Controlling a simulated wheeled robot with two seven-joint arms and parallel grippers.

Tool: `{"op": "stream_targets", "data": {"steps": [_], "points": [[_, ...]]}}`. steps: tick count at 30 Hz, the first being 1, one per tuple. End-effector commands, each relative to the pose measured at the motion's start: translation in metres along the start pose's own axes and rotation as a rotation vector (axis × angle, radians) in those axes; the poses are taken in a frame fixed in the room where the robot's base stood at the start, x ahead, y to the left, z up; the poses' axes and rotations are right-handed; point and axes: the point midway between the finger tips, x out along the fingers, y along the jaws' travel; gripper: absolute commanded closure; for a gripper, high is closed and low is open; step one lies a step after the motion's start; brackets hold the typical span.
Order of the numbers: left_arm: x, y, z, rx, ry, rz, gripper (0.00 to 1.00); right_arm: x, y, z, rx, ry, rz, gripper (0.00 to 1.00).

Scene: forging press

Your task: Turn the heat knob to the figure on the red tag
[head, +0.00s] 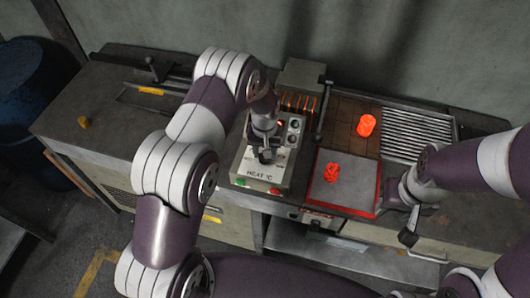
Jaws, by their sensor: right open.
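The control panel (248,166), a pale box marked "HEAT °C", stands in the middle of the bench with a green and a red button at its front edge. My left gripper (265,155) points down over the middle of the panel. It covers the heat knob, so I cannot see the knob's setting or whether the fingers touch it. A small red tag (315,212) shows on the bench front below the red-framed tray; its figure is too small to read. My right gripper (408,237) is open and empty at the bench's front right.
A red-framed tray (372,198) holds a glowing orange piece (331,173). Another glowing piece (366,125) lies on the brown tiled surface behind. A ribbed metal rack (415,135) is at the back right. A lever (322,108) stands right of the panel. The left bench top is mostly clear.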

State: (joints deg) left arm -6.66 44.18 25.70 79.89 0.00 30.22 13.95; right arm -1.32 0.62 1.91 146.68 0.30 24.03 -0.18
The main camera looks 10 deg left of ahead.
Motion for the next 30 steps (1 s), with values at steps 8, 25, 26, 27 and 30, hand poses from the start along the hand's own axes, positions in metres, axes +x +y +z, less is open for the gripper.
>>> {"op": "stream_targets", "data": {"steps": [8,25,26,27,30], "points": [[0.002,0.0,0.0,-0.259,0.0,0.0,0.88,0.016,0.0,0.002,0.0,0.0,0.0,0.57],[0.001,0.0,0.0,-0.78,0.0,0.0,0.88,0.035,0.0,0.004,0.0,0.0,0.0,0.57],[0.001,0.0,0.0,-0.802,0.0,0.0,0.88,0.036,0.0,0.004,0.0,0.0,0.0,0.57],[0.001,0.0,0.0,-0.831,0.0,0.0,0.88,0.037,0.0,0.004,0.0,0.0,0.0,0.57],[0.0,0.0,0.0,-0.897,0.0,0.0,0.88,0.039,0.0,0.005,0.0,0.0,0.0,0.57]]}}
